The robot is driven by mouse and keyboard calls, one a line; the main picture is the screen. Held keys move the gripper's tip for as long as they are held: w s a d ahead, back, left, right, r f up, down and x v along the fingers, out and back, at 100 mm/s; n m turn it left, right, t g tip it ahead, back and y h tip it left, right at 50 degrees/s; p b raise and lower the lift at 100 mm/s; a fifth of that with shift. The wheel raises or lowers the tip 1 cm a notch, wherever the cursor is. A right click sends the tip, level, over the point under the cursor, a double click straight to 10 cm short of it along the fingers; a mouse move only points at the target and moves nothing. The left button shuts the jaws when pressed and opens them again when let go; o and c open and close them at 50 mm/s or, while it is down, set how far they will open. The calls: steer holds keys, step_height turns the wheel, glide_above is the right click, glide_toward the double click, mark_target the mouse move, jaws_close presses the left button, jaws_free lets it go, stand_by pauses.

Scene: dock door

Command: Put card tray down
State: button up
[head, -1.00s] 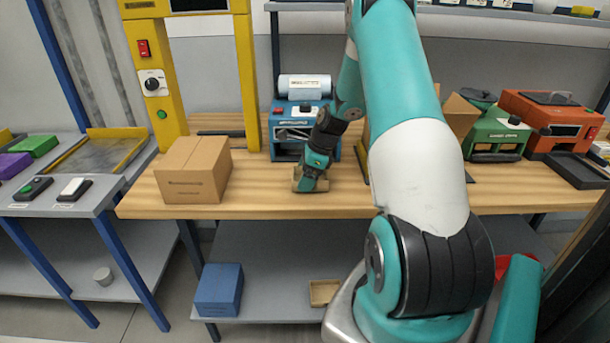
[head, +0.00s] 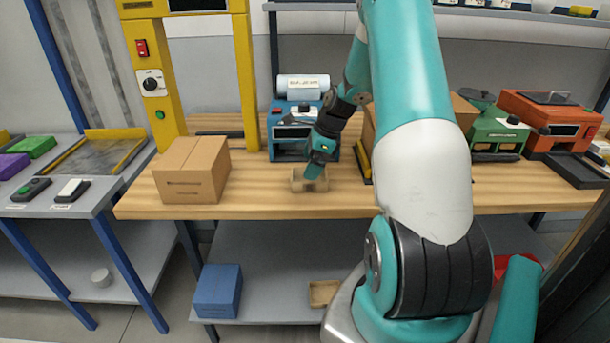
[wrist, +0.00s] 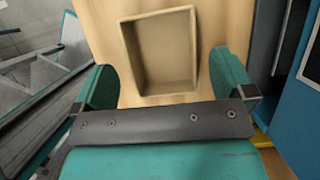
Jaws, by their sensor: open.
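The card tray is a small open tan box (head: 309,182). It sits upright on the wooden bench top near its front edge, and looks empty in the wrist view (wrist: 162,52). My gripper (head: 316,171) is just above and behind the tray in the head view. In the wrist view its two teal fingers (wrist: 162,82) are spread wide, one at each side of the tray's near end, with gaps between fingers and tray. The gripper holds nothing.
A cardboard box (head: 192,170) stands left on the bench (head: 255,197). A blue machine (head: 291,133) is behind the tray; green (head: 497,135) and orange (head: 549,122) machines stand right. Another small tray (head: 322,292) and a blue box (head: 217,290) lie on the lower shelf.

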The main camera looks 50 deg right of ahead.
steer(key=v, duration=0.7)
steer(key=w+a+r+n+g+y, duration=0.1)
steer(key=a+r+n, duration=0.3)
steer(key=a+n, duration=0.5)
steer(key=w+a+r+n, duration=0.1)
steer(key=a+r+n, duration=0.25)
steer(key=a, duration=0.95)
steer(key=s+a+r+n+g, duration=0.2)
steer(key=s+a+n, duration=1.8)
steer(key=a+n, duration=0.2)
steer(key=shift+r, duration=0.25)
steer(key=shift+n, duration=0.25)
